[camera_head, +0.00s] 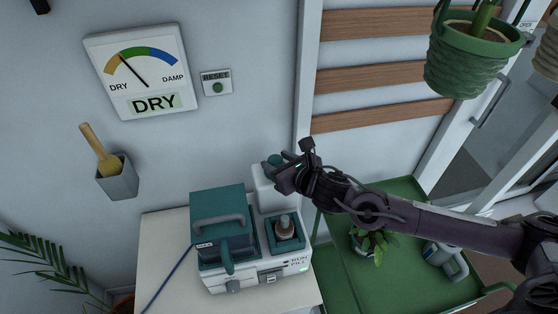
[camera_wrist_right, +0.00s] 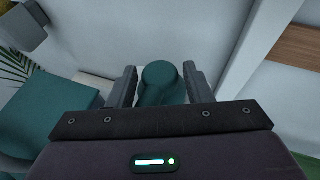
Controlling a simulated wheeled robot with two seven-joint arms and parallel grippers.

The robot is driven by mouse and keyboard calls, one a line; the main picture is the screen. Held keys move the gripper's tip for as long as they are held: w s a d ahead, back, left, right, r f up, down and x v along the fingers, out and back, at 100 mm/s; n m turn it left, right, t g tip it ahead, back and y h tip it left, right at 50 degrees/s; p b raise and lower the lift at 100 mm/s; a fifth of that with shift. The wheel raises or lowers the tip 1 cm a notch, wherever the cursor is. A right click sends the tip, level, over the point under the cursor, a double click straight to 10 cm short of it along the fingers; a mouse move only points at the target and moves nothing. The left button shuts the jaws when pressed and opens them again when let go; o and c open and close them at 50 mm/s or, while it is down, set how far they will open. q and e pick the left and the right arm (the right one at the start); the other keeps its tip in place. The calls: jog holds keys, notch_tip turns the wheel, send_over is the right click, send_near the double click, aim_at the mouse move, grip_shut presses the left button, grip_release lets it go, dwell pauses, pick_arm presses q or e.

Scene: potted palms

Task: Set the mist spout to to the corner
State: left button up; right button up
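The mist spout, a teal rounded piece (camera_head: 274,160), sits on top of a white column at the back right of a teal and white machine (camera_head: 219,208). It also shows in the right wrist view (camera_wrist_right: 161,78), its round end upward between my fingers. My right gripper (camera_head: 284,162) is at the spout and partly covers it in the head view. In the right wrist view the gripper's two fingers (camera_wrist_right: 160,84) stand apart, one on each side of the spout, with narrow gaps. I cannot tell whether either finger touches it. My left gripper is not in view.
The machine stands on a white table (camera_head: 168,226) with a bottle (camera_head: 285,226) in its front right recess. A dial reading DRY (camera_head: 141,72) and a RESET button (camera_head: 217,87) are on the wall.

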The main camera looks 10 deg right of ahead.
jog(key=shift+c, duration=1.2)
jog(key=c, duration=0.4)
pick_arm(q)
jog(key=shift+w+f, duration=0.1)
pick_arm(e)
jog(key=shift+f, duration=0.1)
pick_arm(q)
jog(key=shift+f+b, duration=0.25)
jog(key=shift+b, duration=0.1)
